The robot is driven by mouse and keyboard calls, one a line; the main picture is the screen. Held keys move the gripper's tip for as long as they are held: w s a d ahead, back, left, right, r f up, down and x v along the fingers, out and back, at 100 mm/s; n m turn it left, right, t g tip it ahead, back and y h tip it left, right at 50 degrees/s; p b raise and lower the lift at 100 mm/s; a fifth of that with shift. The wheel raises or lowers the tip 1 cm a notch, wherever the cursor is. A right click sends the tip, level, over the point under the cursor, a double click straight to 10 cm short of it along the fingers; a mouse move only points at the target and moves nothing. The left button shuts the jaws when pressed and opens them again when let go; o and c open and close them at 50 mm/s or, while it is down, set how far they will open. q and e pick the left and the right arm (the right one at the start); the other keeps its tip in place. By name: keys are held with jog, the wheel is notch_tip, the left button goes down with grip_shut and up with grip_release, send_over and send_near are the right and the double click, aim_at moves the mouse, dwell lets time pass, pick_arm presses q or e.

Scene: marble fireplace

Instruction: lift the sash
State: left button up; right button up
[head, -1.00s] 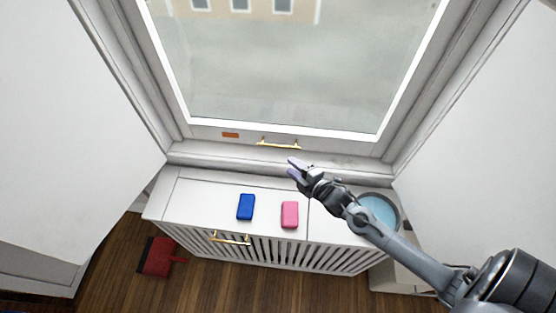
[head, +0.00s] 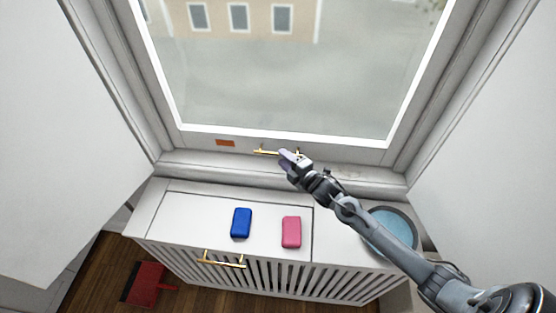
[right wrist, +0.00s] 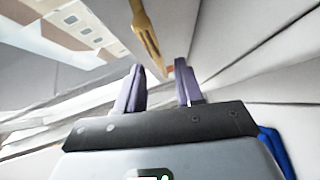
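The window sash (head: 350,145) is a white frame around a large pane, down against the sill in the head view. A brass handle (head: 265,152) is fixed on its bottom rail. My right gripper (head: 287,156) is at the handle's right half and covers part of it. In the right wrist view the two purple fingers (right wrist: 160,85) stand apart with a gap between them. The brass handle (right wrist: 146,30) shows just ahead of that gap; I cannot tell whether it touches a finger. My left gripper is not in view.
A white slatted cabinet (head: 180,205) stands below the sill. On it are a blue block (head: 241,223), a pink block (head: 291,232) and a round blue-filled basin (head: 392,232). A red dustpan (head: 145,283) lies on the wooden floor. White walls flank the window.

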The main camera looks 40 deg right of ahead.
jog(key=w+b, duration=0.1)
jog(key=w, duration=0.2)
jog(key=shift+f+b, duration=0.35)
jog(key=shift+b, duration=0.05)
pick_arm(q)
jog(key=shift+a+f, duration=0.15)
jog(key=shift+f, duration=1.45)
pick_arm(e)
jog(key=shift+w, duration=0.45)
jog(key=shift+c, duration=0.3)
grip_shut()
